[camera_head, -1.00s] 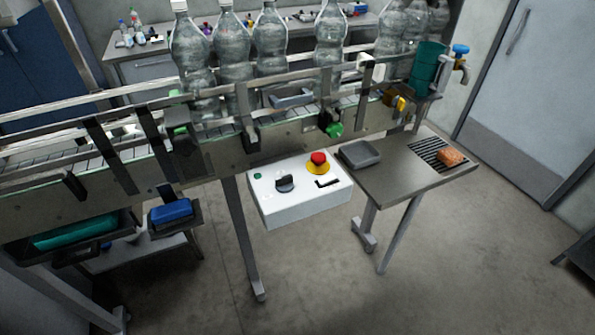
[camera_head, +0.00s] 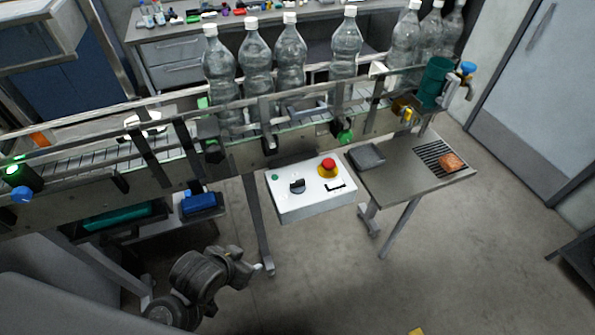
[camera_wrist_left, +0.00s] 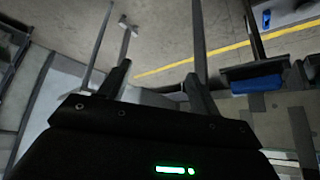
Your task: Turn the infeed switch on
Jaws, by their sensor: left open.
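A white control box (camera_head: 310,203) hangs on the front of the conveyor in the head view. On its top are a black rotary switch (camera_head: 297,186), a small green button or lamp (camera_head: 275,178) and a red emergency button on a yellow base (camera_head: 327,168). No label on the switch is readable. My left gripper (camera_head: 250,271) is below and left of the box, apart from it, near the floor in the picture. The left wrist view shows its two fingers (camera_wrist_left: 157,82) apart with nothing between them. My right gripper is in neither view.
The conveyor (camera_head: 235,155) carries several clear bottles (camera_head: 290,58). A side table (camera_head: 400,180) with a grey tray (camera_head: 366,157) and an orange block (camera_head: 452,162) stands right of the box. A blue item (camera_head: 198,203) sits on a shelf to its left. Floor in front is clear.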

